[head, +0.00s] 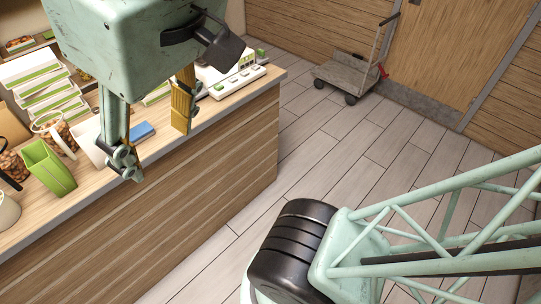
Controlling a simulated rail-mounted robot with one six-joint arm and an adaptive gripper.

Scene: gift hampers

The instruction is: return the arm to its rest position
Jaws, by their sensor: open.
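My gripper (155,152) hangs at the upper left of the head view, above the wooden counter (225,113). Part of my pale green lattice arm crosses the lower right. The body and fingers hide part of the counter top behind them.
A cart (350,72) stands by the back wall. The grey floor (330,140) between is clear.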

